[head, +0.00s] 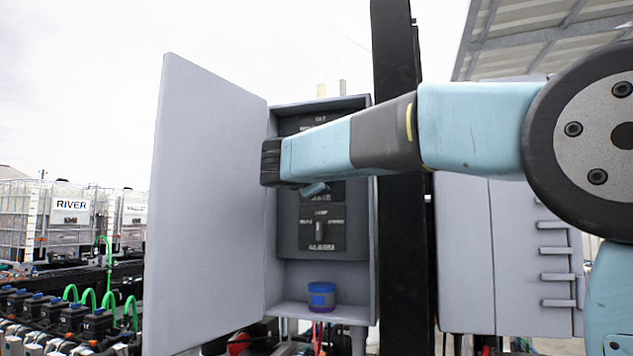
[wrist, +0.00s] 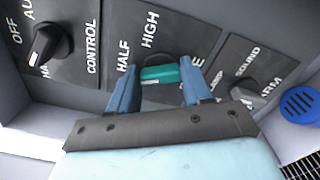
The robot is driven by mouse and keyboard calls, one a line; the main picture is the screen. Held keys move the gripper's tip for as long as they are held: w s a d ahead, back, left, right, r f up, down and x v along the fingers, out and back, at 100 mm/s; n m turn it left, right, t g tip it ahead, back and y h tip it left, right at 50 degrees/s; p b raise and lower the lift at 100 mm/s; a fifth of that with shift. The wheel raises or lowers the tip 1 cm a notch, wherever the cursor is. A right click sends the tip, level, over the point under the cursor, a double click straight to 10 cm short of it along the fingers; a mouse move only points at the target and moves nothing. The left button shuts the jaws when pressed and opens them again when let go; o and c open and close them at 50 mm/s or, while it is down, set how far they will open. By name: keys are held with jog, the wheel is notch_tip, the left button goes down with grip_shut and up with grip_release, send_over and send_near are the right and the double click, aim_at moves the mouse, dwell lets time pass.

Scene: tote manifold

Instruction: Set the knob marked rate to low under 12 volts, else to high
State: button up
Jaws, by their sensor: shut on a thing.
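In the wrist view, my gripper (wrist: 160,85) has its two blue fingers on either side of a green knob (wrist: 158,74), shut on it. The knob's dark plate (wrist: 125,22) carries the words HALF and HIGH. Other lettering, ending in E, is partly hidden by the fingers, so I cannot read the full title or the low mark. In the head view, the knob is hidden behind my arm inside the open grey cabinet (head: 373,230). No voltage reading is legible in either view.
A black knob (wrist: 48,42) marked CONTROL and a grey knob (wrist: 248,95) by SOUND flank the held knob in the wrist view. The cabinet door (head: 205,200) stands open on the left.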

jog(key=m, duration=0.8)
jog(key=shift+f+m, duration=0.4)
jog(key=m, duration=0.4)
jog(key=shift+f+m, duration=0.1)
jog(key=shift+m, duration=2.1)
jog(key=o, duration=1.1)
jog(key=shift+c, duration=0.2)
jog(key=v, duration=1.3)
jog(key=shift+s+a, duration=0.15)
jog(key=shift+s, duration=0.2)
